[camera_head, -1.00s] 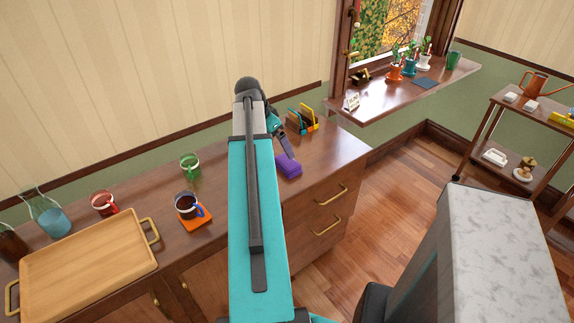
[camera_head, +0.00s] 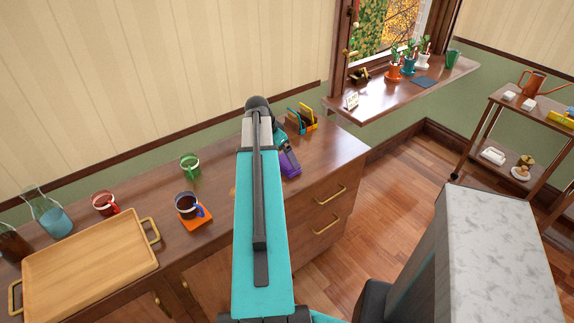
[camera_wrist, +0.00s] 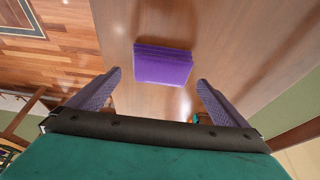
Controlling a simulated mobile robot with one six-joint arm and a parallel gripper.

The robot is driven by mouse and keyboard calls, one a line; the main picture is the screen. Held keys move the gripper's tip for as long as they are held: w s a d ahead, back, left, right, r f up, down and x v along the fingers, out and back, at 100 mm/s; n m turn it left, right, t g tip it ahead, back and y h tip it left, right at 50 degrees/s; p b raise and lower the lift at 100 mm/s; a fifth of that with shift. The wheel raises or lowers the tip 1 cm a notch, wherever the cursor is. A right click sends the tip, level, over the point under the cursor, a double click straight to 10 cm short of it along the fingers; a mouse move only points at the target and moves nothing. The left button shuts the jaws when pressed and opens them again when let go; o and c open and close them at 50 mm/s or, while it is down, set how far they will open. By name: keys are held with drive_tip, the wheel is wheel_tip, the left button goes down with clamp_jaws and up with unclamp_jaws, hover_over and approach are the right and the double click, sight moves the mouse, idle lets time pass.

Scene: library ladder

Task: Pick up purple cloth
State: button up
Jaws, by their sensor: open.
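The purple cloth (camera_wrist: 163,66) is a small folded block lying on the wooden cabinet top. In the wrist view it sits ahead of my gripper (camera_wrist: 158,85), between the lines of the two spread fingers and a little beyond their tips. My gripper is open and nothing is between the fingers. In the head view the cloth (camera_head: 290,168) is at the right part of the cabinet top near the front edge, partly hidden by my gripper, which is just above it. I cannot tell whether the fingers touch it.
On the cabinet top (camera_head: 225,190) stand a yellow and teal holder (camera_head: 303,119), a green mug (camera_head: 190,165), a dark-filled mug (camera_head: 187,205) on an orange coaster, a red mug (camera_head: 104,203) and a wooden tray (camera_head: 90,262). A window sill (camera_head: 385,98) with pots juts out behind right.

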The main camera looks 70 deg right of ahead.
sight(287, 161)
drive_tip(key=shift+f, duration=0.15)
drive_tip(key=shift+p+x, duration=1.1)
drive_tip(key=shift+x, duration=1.35)
drive_tip(key=c, duration=1.2)
